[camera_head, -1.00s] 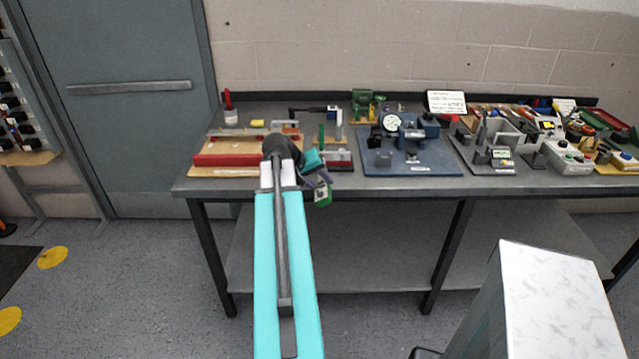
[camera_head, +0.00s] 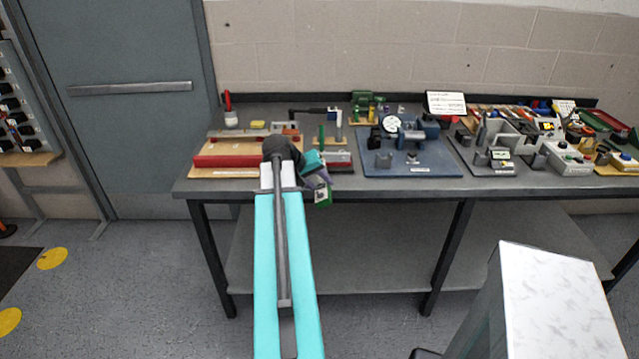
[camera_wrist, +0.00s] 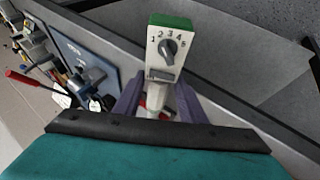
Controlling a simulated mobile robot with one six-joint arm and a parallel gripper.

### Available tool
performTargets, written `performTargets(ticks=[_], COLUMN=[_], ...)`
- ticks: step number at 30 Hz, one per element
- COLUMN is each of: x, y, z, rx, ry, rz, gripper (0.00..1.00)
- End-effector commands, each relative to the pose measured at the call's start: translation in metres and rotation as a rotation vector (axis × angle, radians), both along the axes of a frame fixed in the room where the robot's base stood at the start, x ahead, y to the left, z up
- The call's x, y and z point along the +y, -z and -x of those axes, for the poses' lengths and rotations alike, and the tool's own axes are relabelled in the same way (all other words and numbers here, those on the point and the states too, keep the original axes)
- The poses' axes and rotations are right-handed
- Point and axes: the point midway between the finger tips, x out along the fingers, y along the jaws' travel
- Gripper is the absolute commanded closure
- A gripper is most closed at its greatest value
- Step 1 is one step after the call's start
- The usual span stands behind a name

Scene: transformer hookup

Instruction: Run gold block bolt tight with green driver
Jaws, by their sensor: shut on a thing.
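My gripper (camera_wrist: 158,100) is shut on the green driver (camera_wrist: 168,48), between its two purple fingers in the wrist view. In the head view the driver (camera_head: 323,196) shows as a small green and white piece at my gripper (camera_head: 316,175), by the bench's front edge. I cannot pick out the gold block or its bolt in either view. My arm hides part of the bench's left end.
The grey bench (camera_head: 415,186) holds a red bar on a wooden board (camera_head: 225,172), a blue plate with fixtures (camera_head: 430,165), and crowded tools to the right. A upright green piece (camera_head: 321,134) stands behind my gripper. A white-topped block (camera_head: 560,300) stands in front at right.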

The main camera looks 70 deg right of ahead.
Motion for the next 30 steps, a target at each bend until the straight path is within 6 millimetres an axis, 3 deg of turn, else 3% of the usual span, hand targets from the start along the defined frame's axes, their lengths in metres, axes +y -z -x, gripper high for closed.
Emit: performTargets(ticks=[30], x=[-0.013], y=[-0.001], z=[-0.005], rx=[0.001], ry=[0.000], rz=[0.003], gripper=[0.95])
